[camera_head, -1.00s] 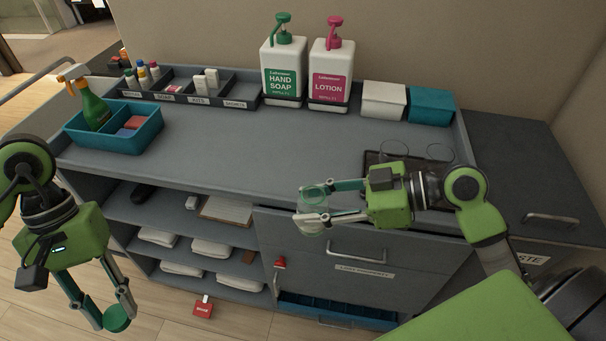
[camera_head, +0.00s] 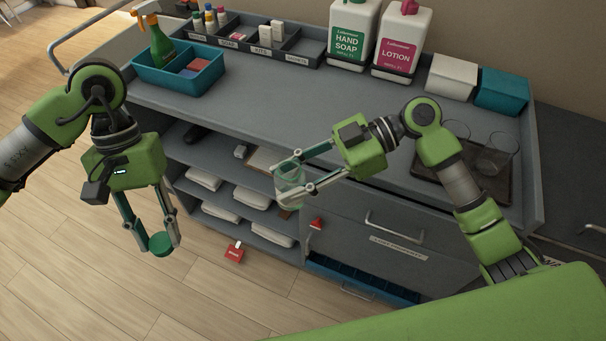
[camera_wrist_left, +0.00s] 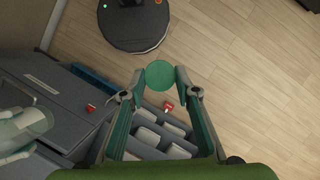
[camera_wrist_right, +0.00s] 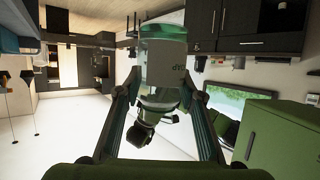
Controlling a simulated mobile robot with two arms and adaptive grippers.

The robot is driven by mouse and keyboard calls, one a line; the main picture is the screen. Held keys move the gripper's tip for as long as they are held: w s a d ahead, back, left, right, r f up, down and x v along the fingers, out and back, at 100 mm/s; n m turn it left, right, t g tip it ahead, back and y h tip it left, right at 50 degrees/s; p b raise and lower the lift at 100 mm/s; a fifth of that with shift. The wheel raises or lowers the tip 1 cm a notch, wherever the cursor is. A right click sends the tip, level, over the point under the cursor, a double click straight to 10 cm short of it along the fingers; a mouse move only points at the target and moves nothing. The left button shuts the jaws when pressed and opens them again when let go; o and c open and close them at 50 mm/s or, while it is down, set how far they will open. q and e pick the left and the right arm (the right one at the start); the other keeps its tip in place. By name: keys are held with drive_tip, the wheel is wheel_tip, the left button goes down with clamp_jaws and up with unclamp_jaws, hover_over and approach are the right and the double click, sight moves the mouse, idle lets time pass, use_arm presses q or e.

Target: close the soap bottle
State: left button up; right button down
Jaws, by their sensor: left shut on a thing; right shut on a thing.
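A round green cap (camera_head: 160,244) is held between the fingertips of my left gripper (camera_head: 160,240), low in front of the cabinet. The cap also shows as a green disc in the left wrist view (camera_wrist_left: 160,74). My right gripper (camera_head: 292,178) is shut on a clear, greenish soap bottle (camera_head: 289,188), held in front of the cabinet's shelves, near the countertop edge. The bottle shows close up in the right wrist view (camera_wrist_right: 163,62), with lettering partly visible. It also shows at the left of the left wrist view (camera_wrist_left: 25,128). Cap and bottle are well apart.
The vanity counter (camera_head: 270,110) carries a teal caddy (camera_head: 180,80), a divided tray, hand soap (camera_head: 350,35) and lotion dispensers (camera_head: 402,40), and a dark tray with glasses (camera_head: 465,170). A red tag (camera_head: 235,255) lies on the floor. Floor at left is clear.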

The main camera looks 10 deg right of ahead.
idle(0.3)
use_arm(q)
drive_tip(key=w+d+r+n+t+h, duration=0.1)
drive_tip(key=w+d+r+n, duration=0.25)
drive_tip(key=d, duration=0.25)
drive_tip(key=w+d+r+n+h, duration=0.2)
drive_tip(key=d+r+n, duration=0.2)
drive_tip(key=d, duration=0.3)
wheel_tip(320, 180, up, 7)
drive_tip(key=n+t+h, duration=0.1)
drive_tip(key=n+t, duration=0.1)
drive_tip(key=n, duration=0.5)
hover_over(290, 183)
drive_tip(key=w, duration=0.2)
drive_tip(key=shift+w+a+r, duration=0.2)
drive_tip(key=shift+a, duration=0.15)
drive_tip(key=shift+f, duration=0.1)
drive_tip(key=shift+f, duration=1.95)
drive_tip(key=shift+f, duration=0.8)
drive_tip(key=shift+f, duration=0.55)
